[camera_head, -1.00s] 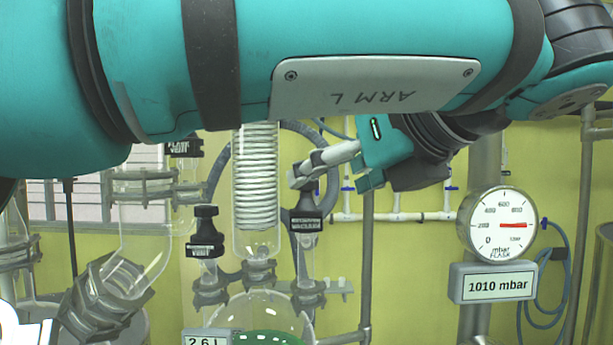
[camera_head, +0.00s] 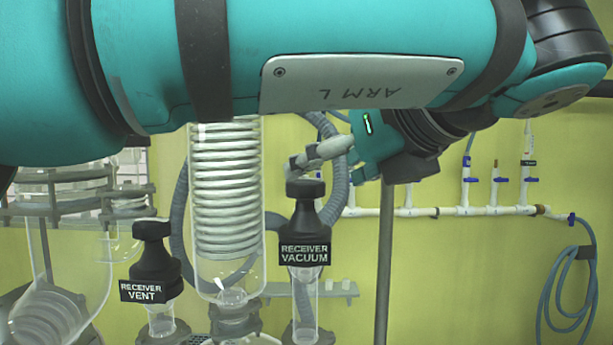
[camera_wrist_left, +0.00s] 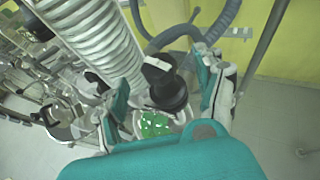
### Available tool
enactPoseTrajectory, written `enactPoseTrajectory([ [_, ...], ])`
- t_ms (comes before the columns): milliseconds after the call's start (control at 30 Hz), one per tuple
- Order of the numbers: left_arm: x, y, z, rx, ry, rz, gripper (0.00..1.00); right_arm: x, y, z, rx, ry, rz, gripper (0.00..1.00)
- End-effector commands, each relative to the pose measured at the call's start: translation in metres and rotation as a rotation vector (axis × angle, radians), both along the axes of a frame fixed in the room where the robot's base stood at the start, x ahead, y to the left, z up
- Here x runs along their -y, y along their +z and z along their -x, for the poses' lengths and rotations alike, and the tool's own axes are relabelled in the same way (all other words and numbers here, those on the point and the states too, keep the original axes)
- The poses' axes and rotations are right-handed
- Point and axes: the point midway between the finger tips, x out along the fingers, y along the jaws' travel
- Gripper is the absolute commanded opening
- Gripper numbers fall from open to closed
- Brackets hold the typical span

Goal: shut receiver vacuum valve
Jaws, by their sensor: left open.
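The receiver vacuum valve (camera_head: 305,228) is a black knob with a white-lettered "RECEIVER VACUUM" label on a glass tube, right of the coiled condenser. In the left wrist view the black knob (camera_wrist_left: 165,82) lies between the two fingers. My left gripper (camera_head: 310,160) is open. In the head view its grey fingertips are just above and behind the knob's top; I cannot tell whether they touch it. My left arm crosses the upper picture and hides what is behind it. My right gripper is not in view.
The receiver vent valve (camera_head: 152,266), a similar black knob, stands to the left. The glass condenser (camera_head: 226,200) is between the two valves. A grey hose (camera_head: 336,190) runs behind the gripper. White wall pipes (camera_head: 470,210) and a blue hose (camera_head: 567,290) are at right.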

Motion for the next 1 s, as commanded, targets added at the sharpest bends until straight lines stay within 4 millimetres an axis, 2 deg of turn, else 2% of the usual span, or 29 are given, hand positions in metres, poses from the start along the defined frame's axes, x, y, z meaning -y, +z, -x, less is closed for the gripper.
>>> enactPoseTrajectory([
  [200,-0.017,-0.009,-0.028,-0.002,0.001,-0.002,0.71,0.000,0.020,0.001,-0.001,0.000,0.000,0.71],
  [400,-0.028,-0.020,-0.047,0.000,-0.001,0.000,0.71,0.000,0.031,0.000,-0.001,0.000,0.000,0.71],
  [767,-0.030,-0.025,-0.052,0.001,-0.001,0.001,0.71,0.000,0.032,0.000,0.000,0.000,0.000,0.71],
  [1000,-0.030,-0.025,-0.052,0.001,-0.001,0.001,0.39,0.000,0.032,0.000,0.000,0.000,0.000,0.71],
])
